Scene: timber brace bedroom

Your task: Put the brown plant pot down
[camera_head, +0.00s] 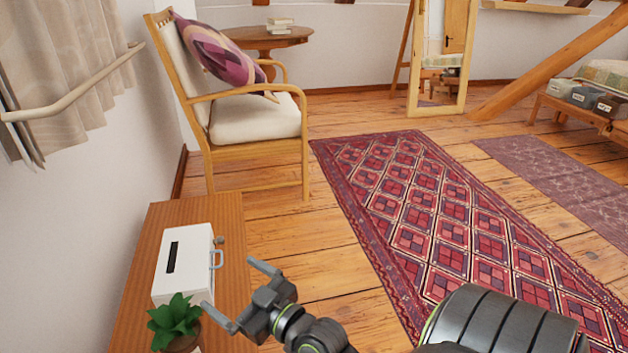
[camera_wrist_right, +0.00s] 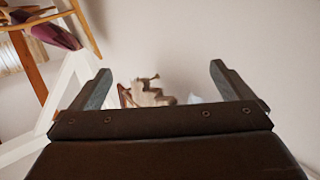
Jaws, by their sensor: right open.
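The brown plant pot (camera_head: 183,344) holds a green leafy plant (camera_head: 174,316). It is at the bottom edge of the head view, over the wooden cabinet top (camera_head: 215,212), and its lower part is cut off, so I cannot see its base. My right gripper (camera_head: 228,284) is open, with nothing between its fingers. It is to the right of and above the pot in the picture, and its nearer finger ends close to the leaves. The right wrist view shows both fingers (camera_wrist_right: 160,84) spread apart, and the pot does not show there. My left gripper is not in view.
A white box (camera_head: 185,262) with a dark slot and a side handle stands on the cabinet behind the plant. A wooden armchair (camera_head: 255,118) with a purple cushion (camera_head: 225,52) stands beyond. A red patterned rug (camera_head: 425,215) covers open floor to the right.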

